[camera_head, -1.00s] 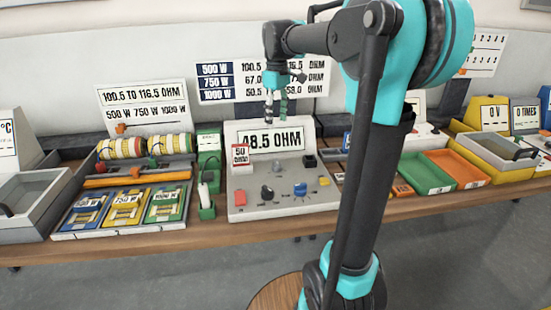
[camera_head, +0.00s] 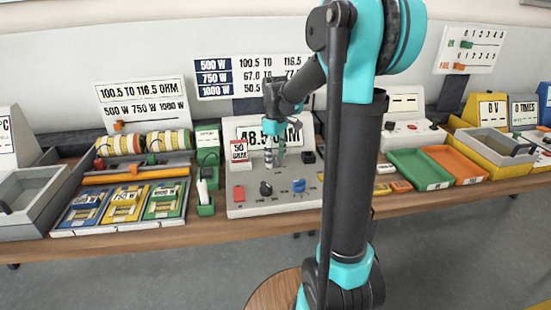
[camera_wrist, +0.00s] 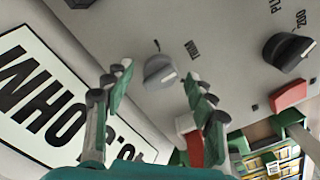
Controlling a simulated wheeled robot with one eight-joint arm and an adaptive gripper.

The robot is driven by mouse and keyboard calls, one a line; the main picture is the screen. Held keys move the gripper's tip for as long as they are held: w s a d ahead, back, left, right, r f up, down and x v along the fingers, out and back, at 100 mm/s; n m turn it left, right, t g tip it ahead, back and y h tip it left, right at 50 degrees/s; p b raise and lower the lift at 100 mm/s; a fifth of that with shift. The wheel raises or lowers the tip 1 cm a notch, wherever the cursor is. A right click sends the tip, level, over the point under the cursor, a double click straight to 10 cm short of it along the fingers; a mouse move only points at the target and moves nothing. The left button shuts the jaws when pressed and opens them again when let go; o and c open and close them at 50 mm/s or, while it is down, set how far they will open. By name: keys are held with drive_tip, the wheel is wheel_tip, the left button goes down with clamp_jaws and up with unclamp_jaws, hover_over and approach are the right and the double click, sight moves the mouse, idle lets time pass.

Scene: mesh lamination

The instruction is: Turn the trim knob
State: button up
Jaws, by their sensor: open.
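The trim knob (camera_wrist: 160,72) is a small grey dial with a pale pointer, set in the grey panel in the wrist view. A label beside it appears to read TRIM, upside down. My gripper (camera_wrist: 150,90) is open, with its green-and-grey fingers on either side of the knob in that view and no visible contact. In the head view, my gripper (camera_head: 275,158) points down over the instrument panel (camera_head: 250,208), in front of the 48.5 OHM display (camera_head: 252,134). I cannot make out the trim knob there.
A black knob (camera_wrist: 288,50) and a red button (camera_wrist: 290,96) sit near the trim knob. A blue knob (camera_head: 299,185) is lower on the panel. A small 50 OHM sign (camera_head: 239,151) stands at the left, and a green holder (camera_head: 206,208) stands beside the panel.

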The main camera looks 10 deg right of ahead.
drive_tip(key=shift+f, duration=0.35)
drive_tip(key=shift+c, duration=0.4)
drive_tip(key=c, duration=1.1)
drive_tip(key=shift+m, duration=2.9)
drive_tip(key=o, duration=1.2)
